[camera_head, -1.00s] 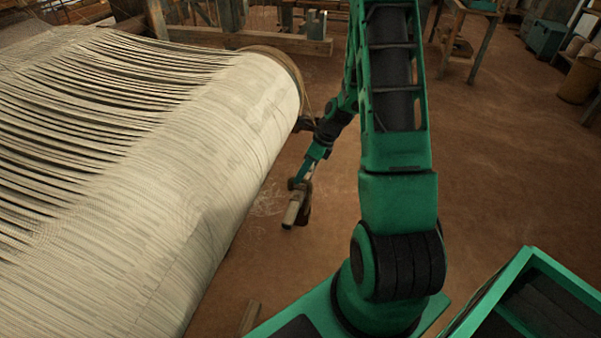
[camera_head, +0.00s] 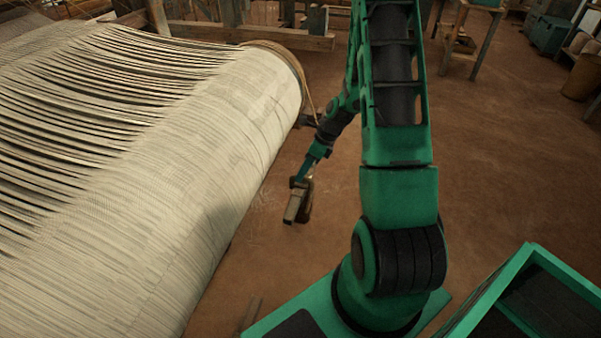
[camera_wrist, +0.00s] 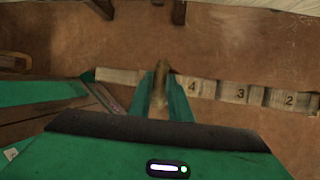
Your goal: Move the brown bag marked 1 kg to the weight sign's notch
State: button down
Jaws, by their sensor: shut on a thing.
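In the wrist view, my gripper (camera_wrist: 160,88) has its two green fingers close together around a narrow brown thing (camera_wrist: 161,72), which I take to be the brown bag. Its 1 kg mark does not show. Beyond the fingers runs a pale wooden bar (camera_wrist: 122,76) with blocks or segments numbered 4, 3 and 2 from left to right; it looks like the weight sign. A 1 and the notch cannot be made out. In the head view, my gripper (camera_head: 302,194) hangs low over the floor, right of the cloth roll, with a pale brown end (camera_head: 293,207) showing at it.
A large loom roll of pale threads (camera_head: 220,130) fills the left of the head view. A wooden frame (camera_head: 270,38) stands behind it. A wooden stand (camera_head: 467,35) and a teal box (camera_head: 548,36) are at the back right. The brown floor (camera_head: 500,150) between is clear.

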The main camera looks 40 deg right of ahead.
jog(key=shift+f, duration=0.15)
jog(key=c, duration=1.6)
grip_release()
jog(key=shift+o, duration=0.2)
jog(key=v, duration=1)
jog(key=shift+d+r, duration=0.2)
jog(key=shift+r, duration=0.1)
